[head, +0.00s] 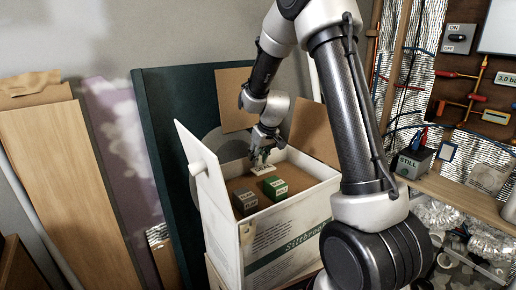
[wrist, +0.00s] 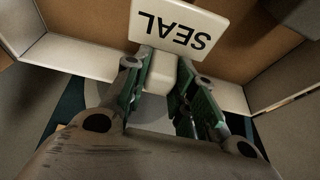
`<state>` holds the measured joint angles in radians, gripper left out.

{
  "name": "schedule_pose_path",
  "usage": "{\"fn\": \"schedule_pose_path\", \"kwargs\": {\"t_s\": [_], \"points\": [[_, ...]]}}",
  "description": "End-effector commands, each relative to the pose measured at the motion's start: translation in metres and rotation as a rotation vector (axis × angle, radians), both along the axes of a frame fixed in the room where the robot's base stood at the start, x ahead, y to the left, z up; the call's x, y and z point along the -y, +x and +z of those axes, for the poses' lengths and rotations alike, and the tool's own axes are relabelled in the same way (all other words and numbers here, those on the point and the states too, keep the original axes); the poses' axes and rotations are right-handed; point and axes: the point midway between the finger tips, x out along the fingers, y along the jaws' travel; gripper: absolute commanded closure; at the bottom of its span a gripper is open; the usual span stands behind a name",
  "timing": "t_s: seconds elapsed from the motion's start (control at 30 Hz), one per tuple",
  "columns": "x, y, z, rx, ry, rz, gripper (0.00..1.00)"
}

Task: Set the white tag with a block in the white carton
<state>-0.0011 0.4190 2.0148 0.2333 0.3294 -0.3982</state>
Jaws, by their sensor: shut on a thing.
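The white tag (wrist: 176,26) reads "SEAL" and has a pale block (wrist: 161,73) on it. My gripper (wrist: 163,90) is shut on that block, with one green-padded finger on each side. In the head view the tag (head: 262,170) is inside the white carton (head: 290,229), at the back of it. My gripper (head: 262,156) reaches down into the carton from above. The carton's flaps are open. I cannot tell whether the tag touches the carton's floor.
A grey block (head: 244,201) and a green block (head: 275,187) sit in the carton, nearer the front. A white flap (head: 196,165) stands up on the left. Brown flaps (head: 234,99) rise behind. A shelf (head: 455,192) with a box labelled "STILL" (head: 413,162) is at right.

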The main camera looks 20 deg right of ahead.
Motion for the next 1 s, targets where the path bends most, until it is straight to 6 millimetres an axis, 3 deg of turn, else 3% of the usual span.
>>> {"fn": "schedule_pose_path", "kwargs": {"t_s": [0.2,0.5,1.0], "points": [[0.000,-0.001,-0.030,-0.003,-0.001,0.000,0.94],[0.000,0.000,-0.057,-0.001,0.000,-0.001,0.94],[0.000,0.000,-0.063,0.000,-0.001,0.000,0.94]]}}
